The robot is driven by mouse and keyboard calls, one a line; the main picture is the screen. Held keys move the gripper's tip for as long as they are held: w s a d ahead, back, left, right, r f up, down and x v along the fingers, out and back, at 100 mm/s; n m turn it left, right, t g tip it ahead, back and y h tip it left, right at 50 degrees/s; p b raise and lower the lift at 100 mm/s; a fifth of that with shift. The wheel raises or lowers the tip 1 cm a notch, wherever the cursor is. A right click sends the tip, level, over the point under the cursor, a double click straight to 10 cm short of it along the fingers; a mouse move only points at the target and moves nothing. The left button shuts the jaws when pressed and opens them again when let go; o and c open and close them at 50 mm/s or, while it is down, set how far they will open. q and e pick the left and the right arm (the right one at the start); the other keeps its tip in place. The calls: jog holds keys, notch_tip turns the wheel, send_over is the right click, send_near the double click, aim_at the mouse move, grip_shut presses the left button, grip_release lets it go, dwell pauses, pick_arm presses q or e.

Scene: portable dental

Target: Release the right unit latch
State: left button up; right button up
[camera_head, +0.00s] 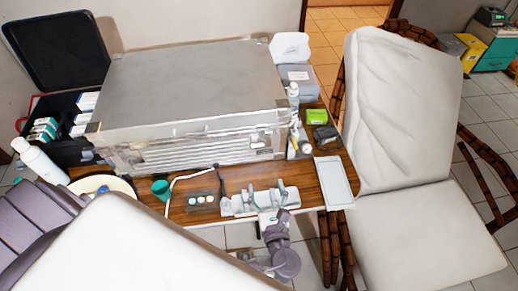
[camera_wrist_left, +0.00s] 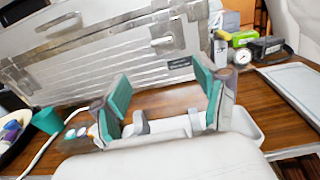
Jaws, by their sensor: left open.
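The unit is a silver metal case (camera_head: 190,90) on a wooden table, with its lid surface closed on top. In the left wrist view its front face shows a metal latch (camera_wrist_left: 166,40) towards the right. Another metal fitting (camera_wrist_left: 58,22) sits further left. I cannot tell whether the latch is fastened. My left gripper (camera_head: 265,191) is in front of the case, low over the table's front edge. In the left wrist view it (camera_wrist_left: 163,78) is open, teal pads apart, with nothing between them; the latch is beyond the fingertips, apart from them. My right gripper is not in view.
A white holder (camera_head: 234,206) lies under my left gripper. A grey tray (camera_head: 334,182), a green box (camera_head: 316,116) and a gauge (camera_wrist_left: 242,57) are to the right. A teal cup (camera_head: 161,188) stands left. A cushioned chair (camera_head: 400,110) borders the table's right side.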

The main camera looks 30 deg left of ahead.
aim_at(258, 147)
pick_arm(q)
jog(key=p+x, duration=0.1)
jog(key=x, duration=0.5)
jog(key=p+x, duration=0.1)
jog(key=x, duration=0.5)
jog(key=shift+w+r, duration=0.2)
jog(key=shift+r, duration=0.05)
jog(key=shift+w+a, duration=0.45)
jog(key=shift+w, duration=0.05)
jog(key=shift+f, duration=0.1)
jog(key=c, duration=1.2)
